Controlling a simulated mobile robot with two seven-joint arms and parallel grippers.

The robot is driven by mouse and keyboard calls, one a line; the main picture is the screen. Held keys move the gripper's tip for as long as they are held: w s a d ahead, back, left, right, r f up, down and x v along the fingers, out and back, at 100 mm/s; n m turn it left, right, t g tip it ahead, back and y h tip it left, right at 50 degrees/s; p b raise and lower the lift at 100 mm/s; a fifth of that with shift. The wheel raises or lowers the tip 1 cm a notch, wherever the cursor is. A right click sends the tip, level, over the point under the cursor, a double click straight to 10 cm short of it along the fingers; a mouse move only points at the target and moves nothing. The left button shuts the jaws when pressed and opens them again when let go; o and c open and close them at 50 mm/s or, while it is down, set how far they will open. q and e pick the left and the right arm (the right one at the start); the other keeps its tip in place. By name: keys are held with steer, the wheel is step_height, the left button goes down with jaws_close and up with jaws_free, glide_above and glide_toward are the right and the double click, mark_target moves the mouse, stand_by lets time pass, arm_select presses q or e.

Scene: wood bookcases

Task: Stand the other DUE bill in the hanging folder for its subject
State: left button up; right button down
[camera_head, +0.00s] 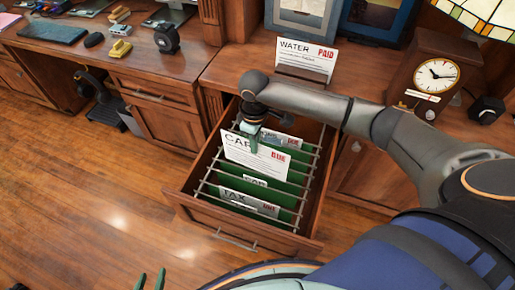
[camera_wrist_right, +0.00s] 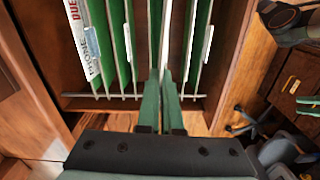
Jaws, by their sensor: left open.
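The CAR bill (camera_head: 255,158), a white card with a red DUE stamp, is upright over the open drawer (camera_head: 180,190). My right gripper (camera_head: 250,142) is shut on its top edge; in the right wrist view the two fingers (camera_wrist_right: 161,100) pinch the thin white card. Green hanging folders (camera_head: 285,186) fill the drawer. A CAR label (camera_head: 256,181) shows just in front of the held bill. A PHONE card (camera_wrist_right: 85,45) with DUE stands behind. Whether the held bill's lower edge is inside a folder is hidden. My left gripper (camera_head: 150,279) is open and empty at the bottom.
A WATER bill (camera_head: 306,60) stamped PAID stands in a holder on the desk. A clock (camera_head: 435,75) and picture frames (camera_head: 303,18) stand near it. Metal rails cross the drawer. The floor (camera_head: 80,180) left of the drawer is clear.

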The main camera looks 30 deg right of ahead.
mark_target(258, 168)
steer(key=shift+n, duration=0.5)
steer(key=f+b, duration=0.4)
steer(key=f, duration=0.1)
steer(key=f+b, duration=0.2)
steer(key=shift+d+f, duration=0.35)
steer(key=shift+f, duration=0.05)
steer(key=shift+f+b, duration=0.35)
steer(key=shift+b, duration=0.15)
steer(key=shift+f, duration=0.55)
steer(key=shift+f+b, duration=0.3)
steer(key=shift+f, duration=0.05)
step_height(258, 168, down, 2)
steer(key=shift+f+b, duration=0.1)
steer(key=shift+b, duration=0.3)
steer(key=shift+f, duration=0.45)
